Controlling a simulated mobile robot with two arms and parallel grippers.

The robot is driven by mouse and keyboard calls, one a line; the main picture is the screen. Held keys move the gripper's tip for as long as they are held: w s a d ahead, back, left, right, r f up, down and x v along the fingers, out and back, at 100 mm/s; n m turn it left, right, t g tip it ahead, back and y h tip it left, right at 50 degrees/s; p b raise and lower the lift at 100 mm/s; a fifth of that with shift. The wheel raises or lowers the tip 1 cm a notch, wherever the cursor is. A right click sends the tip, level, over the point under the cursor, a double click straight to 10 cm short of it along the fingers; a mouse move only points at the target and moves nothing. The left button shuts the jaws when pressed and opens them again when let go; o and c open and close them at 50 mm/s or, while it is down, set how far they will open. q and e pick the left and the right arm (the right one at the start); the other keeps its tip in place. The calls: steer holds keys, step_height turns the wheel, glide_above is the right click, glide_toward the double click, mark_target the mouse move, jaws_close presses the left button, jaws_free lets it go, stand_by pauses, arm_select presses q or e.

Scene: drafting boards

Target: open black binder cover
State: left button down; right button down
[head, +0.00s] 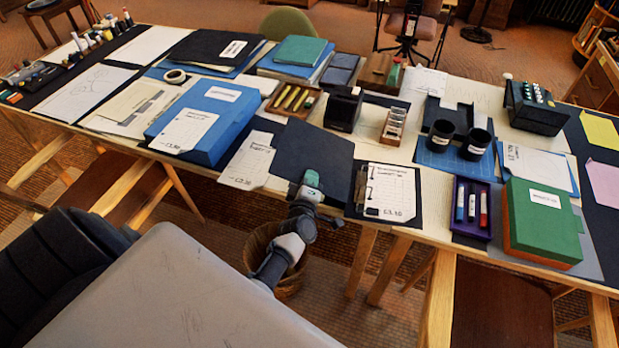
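A flat black binder (318,149) lies near the front edge of the table, around the middle, and its cover looks closed. My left gripper (311,181) is over the binder's front edge, with its tip at or just above the cover. I cannot tell whether it touches the cover. The fingers are too small to show whether they are open or shut. Another black folder with a white label (233,49) lies on a blue one at the back left. My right gripper is not in view.
A blue box (222,108) and a paper sheet (248,160) lie left of the binder. A clipboard (388,190) lies close on its right. A black box (344,108) and a pen tray (293,99) stand behind it. A wicker basket (262,243) is below the table edge.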

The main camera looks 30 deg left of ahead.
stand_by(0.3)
arm_select(q)
steer(key=c, duration=1.3)
jaws_free()
steer(key=shift+c, duration=0.2)
steer(key=b+v, duration=0.1)
steer(key=v, duration=0.9)
steer(key=shift+s+d, duration=0.15)
steer(key=shift+s, duration=0.25)
steer(key=shift+f, duration=0.15)
